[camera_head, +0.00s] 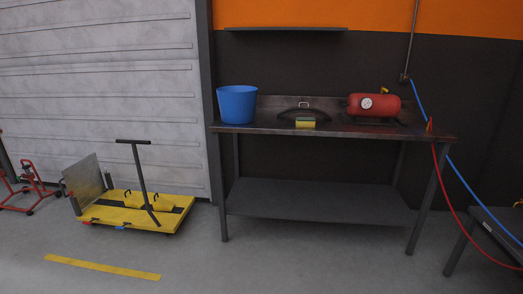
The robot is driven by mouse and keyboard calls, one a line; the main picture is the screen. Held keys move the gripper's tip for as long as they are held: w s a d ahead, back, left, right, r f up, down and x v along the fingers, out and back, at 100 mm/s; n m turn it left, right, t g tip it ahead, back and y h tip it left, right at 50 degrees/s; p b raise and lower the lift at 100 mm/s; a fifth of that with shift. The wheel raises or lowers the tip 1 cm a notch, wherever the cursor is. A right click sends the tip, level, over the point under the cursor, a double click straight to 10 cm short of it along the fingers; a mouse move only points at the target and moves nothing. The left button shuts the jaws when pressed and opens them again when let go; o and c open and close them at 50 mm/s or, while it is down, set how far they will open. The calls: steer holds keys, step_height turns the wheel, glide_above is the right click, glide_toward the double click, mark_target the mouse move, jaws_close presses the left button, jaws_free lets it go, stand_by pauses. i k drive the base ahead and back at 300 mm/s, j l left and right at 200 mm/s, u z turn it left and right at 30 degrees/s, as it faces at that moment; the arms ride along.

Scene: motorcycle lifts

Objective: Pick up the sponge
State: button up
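A small sponge (306,122), yellow with a green layer, lies on the dark metal workbench (250,129) near its front edge, about the middle. A dark curved object with a small light metal piece stands right behind it. The sponge's near face shows clearly. My gripper is not in this view.
A blue bucket (237,104) stands left of the sponge and a red air tank (374,105) to its right. A yellow cart (135,211) with a black handle is on the floor at left. Hoses (440,180) hang at the bench's right end. The floor before the bench is clear.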

mark_target(301, 122)
steer(key=i, duration=1.9)
